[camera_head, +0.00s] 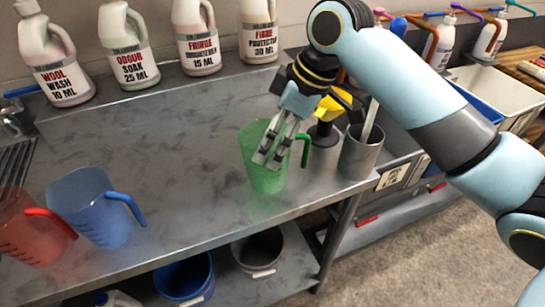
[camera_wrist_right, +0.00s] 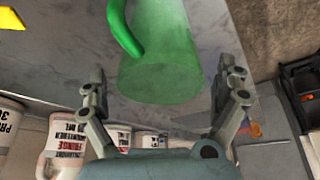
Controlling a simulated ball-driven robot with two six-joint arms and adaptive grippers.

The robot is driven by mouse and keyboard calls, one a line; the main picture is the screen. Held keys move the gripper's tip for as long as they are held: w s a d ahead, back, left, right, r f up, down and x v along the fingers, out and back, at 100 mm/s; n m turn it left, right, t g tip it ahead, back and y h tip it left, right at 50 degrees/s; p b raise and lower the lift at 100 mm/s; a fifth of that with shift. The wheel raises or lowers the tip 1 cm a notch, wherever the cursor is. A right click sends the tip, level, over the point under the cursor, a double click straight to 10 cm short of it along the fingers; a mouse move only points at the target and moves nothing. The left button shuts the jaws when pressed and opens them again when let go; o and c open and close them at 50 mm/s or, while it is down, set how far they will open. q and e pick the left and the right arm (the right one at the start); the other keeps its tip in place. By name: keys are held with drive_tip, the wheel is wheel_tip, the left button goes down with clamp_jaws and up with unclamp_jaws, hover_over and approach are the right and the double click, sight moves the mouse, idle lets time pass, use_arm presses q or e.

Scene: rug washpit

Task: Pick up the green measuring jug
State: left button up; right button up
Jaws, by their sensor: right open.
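The green measuring jug (camera_head: 262,172) is translucent and stands upright on the metal bench near its front edge, with its handle to the right. My right gripper (camera_head: 269,158) is at the jug in the head view, its fingers overlapping the upper part of the jug. In the right wrist view the jug (camera_wrist_right: 165,60) is ahead of the open fingers (camera_wrist_right: 166,85), its lower end reaching between the tips. The fingers stand apart with a gap on both sides, and I see no contact. My left gripper is not in view.
A blue jug (camera_head: 92,208) and a red jug (camera_head: 30,230) stand at the left of the bench. A grey metal cup (camera_head: 361,155) stands close right of the green jug. Several white bottles (camera_head: 197,38) line the back shelf. Buckets (camera_head: 258,255) sit below. The middle bench is clear.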

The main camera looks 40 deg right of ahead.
drive_tip(key=shift+x, duration=1.1)
drive_tip(key=shift+s, duration=0.1)
drive_tip(key=shift+c, duration=0.3)
drive_tip(key=c, duration=1.3)
drive_tip(key=shift+r, duration=0.1)
